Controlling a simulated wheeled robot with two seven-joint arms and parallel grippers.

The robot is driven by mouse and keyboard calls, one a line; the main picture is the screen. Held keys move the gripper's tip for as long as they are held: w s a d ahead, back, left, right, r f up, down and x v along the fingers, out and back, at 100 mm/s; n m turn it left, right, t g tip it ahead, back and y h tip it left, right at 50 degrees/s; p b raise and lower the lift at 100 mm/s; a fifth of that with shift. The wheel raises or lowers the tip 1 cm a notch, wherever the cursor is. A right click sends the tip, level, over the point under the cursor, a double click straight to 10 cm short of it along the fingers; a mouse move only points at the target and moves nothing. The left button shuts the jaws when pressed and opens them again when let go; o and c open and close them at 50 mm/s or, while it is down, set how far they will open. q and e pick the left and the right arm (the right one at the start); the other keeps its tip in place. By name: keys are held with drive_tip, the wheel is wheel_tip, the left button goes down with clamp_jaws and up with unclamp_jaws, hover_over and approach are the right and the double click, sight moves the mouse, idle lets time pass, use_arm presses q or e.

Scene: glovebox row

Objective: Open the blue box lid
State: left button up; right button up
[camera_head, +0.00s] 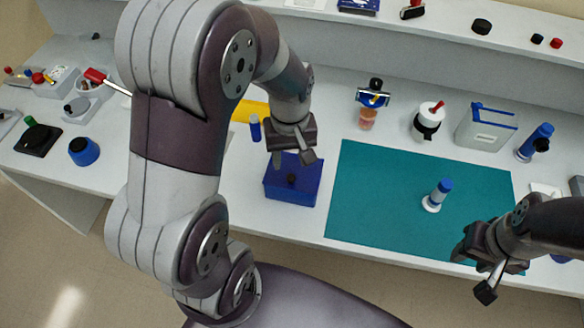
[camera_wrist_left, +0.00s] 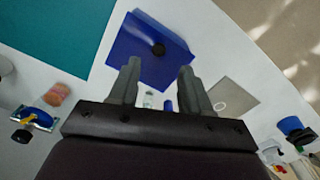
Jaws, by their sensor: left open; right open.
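The lid looks shut. My right gripper (camera_head: 478,275) is open and empty over the front right edge of the mat, away from the box.
A blue and white bottle (camera_head: 437,196) stands on the teal mat (camera_head: 385,190). Behind are an orange cup (camera_head: 368,118), a white jar (camera_head: 428,122) and a white bin (camera_head: 485,128). A small blue bottle (camera_head: 255,128) stands behind the box. My left arm hides part of the bench.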

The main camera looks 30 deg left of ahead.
sight(291, 177)
use_arm(q)
drive_tip(key=f, duration=0.5)
drive_tip(key=shift+w+f, duration=0.25)
drive_tip(key=shift+f, duration=0.05)
drive_tip(key=shift+s+f, duration=0.2)
drive_tip(key=shift+f, duration=0.25)
drive_tip(key=shift+w, duration=0.1)
use_arm(e)
drive_tip(key=shift+w, duration=0.15)
